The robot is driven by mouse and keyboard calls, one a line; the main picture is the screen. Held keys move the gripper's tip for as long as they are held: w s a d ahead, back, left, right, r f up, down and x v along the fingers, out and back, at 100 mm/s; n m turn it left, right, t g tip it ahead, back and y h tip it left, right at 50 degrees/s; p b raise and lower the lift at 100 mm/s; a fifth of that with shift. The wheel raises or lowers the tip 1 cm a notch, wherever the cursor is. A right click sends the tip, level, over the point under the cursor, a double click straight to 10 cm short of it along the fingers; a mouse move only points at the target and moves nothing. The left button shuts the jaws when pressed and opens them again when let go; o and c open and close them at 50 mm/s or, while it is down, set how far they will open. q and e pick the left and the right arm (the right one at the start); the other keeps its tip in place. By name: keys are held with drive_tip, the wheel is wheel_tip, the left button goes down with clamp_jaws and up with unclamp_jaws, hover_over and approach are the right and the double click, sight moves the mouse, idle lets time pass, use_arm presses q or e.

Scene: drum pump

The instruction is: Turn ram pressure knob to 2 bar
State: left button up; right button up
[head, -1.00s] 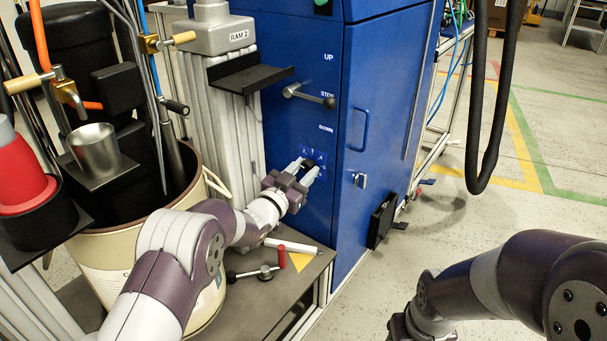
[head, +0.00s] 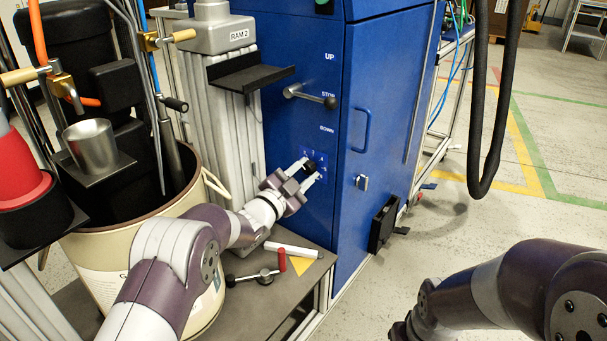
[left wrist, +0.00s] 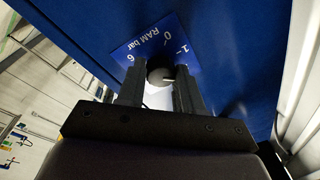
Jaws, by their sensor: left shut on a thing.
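The ram pressure knob (head: 309,167) is a small dark round knob low on the front of the blue cabinet. A blue label marked RAM bar (left wrist: 148,42) surrounds it in the left wrist view, where 0, 1 and 6 can be read. My left gripper (head: 311,170) is shut on the knob, one finger on each side. The knob (left wrist: 160,74) shows between the fingers in the left wrist view with a short white mark; the 2 cannot be made out there. My right arm is at the lower right of the head view; its fingers are out of view.
A lever (head: 310,96) with UP, STOP and DOWN marks sticks out above the knob. A blue door handle (head: 362,130) is to its right. A shelf (head: 262,292) with a red-handled tool (head: 281,259) lies below my left wrist. An open drum (head: 105,262) stands left.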

use_arm(q)
drive_tip(key=shift+f, duration=0.1)
drive_tip(key=o, duration=1)
wheel_tip(320, 180, up, 5)
drive_tip(key=p, duration=0.3)
drive_tip(key=shift+d, duration=0.15)
drive_tip(key=s+d+r+p, duration=0.1)
drive_tip(key=s+d+r, duration=0.1)
drive_tip(key=d, duration=0.1)
drive_tip(key=s+d+r+p, duration=0.1)
drive_tip(key=s+d+r, duration=0.1)
drive_tip(key=d, duration=0.1)
drive_tip(key=s+d+r+p, duration=0.2)
drive_tip(key=d, duration=0.1)
drive_tip(key=shift+d, duration=0.3)
drive_tip(key=shift+o, duration=0.2)
